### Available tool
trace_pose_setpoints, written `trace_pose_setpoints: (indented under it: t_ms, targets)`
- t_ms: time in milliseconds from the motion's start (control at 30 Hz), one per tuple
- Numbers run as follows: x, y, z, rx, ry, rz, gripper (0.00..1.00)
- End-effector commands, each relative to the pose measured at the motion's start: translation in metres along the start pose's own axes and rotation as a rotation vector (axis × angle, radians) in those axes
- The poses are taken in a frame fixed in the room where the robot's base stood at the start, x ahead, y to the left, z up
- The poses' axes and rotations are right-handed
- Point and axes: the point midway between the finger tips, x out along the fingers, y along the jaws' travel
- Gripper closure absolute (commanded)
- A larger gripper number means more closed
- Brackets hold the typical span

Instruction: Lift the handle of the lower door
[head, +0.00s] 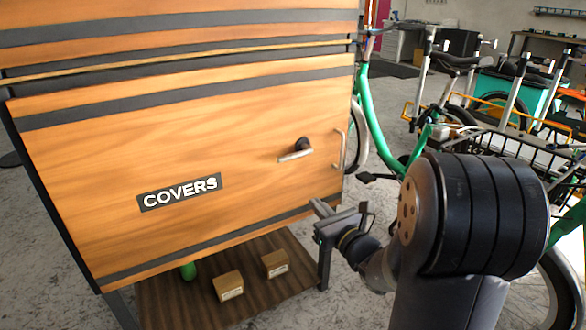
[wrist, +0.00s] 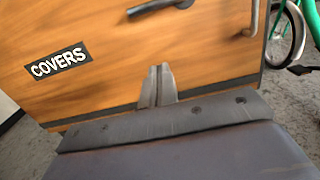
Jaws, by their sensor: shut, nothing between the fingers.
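The lower door (head: 110,140) is an orange wood panel with dark stripes and a "COVERS" label (head: 180,193). Its lever handle (head: 295,154) lies nearly level on a dark round pivot, right of the label. It also shows at the top of the wrist view (wrist: 158,6). A fixed vertical bar pull (head: 339,150) is near the door's right edge. My gripper (head: 316,205) is in front of the door's lower right, below the lever and apart from it. In the wrist view its two fingers (wrist: 157,82) are together with nothing between them.
A lower shelf under the cabinet holds two small cardboard boxes (head: 229,285) (head: 275,263) and a green item (head: 188,270). Green cargo bikes (head: 372,120) stand close on the right. Bare concrete floor (head: 385,72) shows behind them.

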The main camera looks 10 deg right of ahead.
Motion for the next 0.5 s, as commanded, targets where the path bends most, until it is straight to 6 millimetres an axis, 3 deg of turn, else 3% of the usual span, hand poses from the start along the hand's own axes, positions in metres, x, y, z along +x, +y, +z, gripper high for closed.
trace_pose_setpoints:
  t_ms: [267,500]
  targets:
    - [0.005,0.001,0.000,-0.002,0.000,0.003,1.00]
    - [0.043,0.002,-0.002,-0.002,-0.001,0.006,1.00]
